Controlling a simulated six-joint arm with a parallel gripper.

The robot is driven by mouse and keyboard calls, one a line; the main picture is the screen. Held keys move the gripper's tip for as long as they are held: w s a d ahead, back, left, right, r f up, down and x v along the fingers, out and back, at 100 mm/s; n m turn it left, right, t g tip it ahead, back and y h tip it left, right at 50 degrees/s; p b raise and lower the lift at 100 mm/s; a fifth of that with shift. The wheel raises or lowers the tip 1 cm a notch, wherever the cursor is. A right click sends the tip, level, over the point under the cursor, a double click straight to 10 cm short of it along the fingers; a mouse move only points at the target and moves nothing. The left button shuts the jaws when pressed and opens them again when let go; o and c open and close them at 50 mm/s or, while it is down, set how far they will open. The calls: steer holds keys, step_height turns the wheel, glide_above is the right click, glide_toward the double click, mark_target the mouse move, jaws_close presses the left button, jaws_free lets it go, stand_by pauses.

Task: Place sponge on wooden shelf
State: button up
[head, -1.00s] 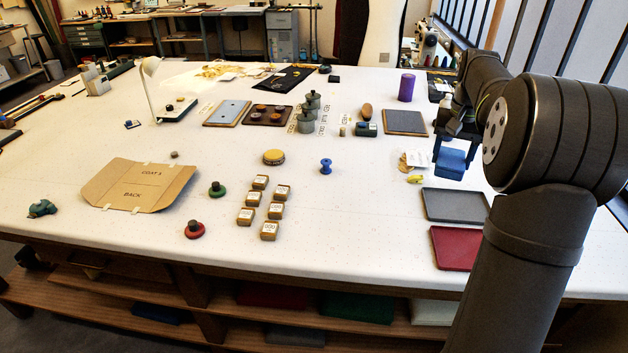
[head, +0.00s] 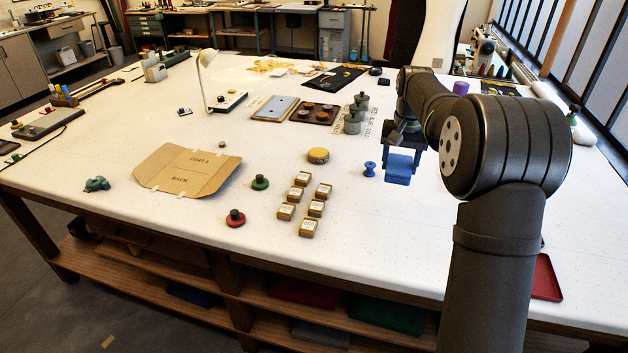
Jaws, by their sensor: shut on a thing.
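The sponge (head: 399,170) looks like a small blue block in the head view. My gripper (head: 402,152) points down and is shut on it, holding it over the right part of the white tabletop. The height of the sponge above the table is hard to tell. The wooden shelf (head: 128,268) runs low under the table's front edge, split by upright dividers. My arm hides its right part.
A blue spool (head: 369,168) stands just left of the sponge. Several small labelled boxes (head: 309,228) stand nearer the front. Folded blue (head: 188,293), red (head: 303,292) and green (head: 386,314) cloths lie on the shelf. Bare shelf shows at left.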

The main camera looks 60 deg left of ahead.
glide_above(353, 195)
steer(key=f, duration=0.7)
steer(key=shift+w+f, duration=0.1)
steer(key=shift+w, duration=0.1)
steer(key=shift+a+f, duration=0.1)
steer(key=shift+f, duration=1.9)
steer(key=shift+f, duration=0.2)
steer(key=o, duration=0.9)
step_height(353, 195, up, 11)
steer(key=shift+r, duration=0.1)
steer(key=shift+o, duration=0.8)
steer(key=shift+r, duration=0.6)
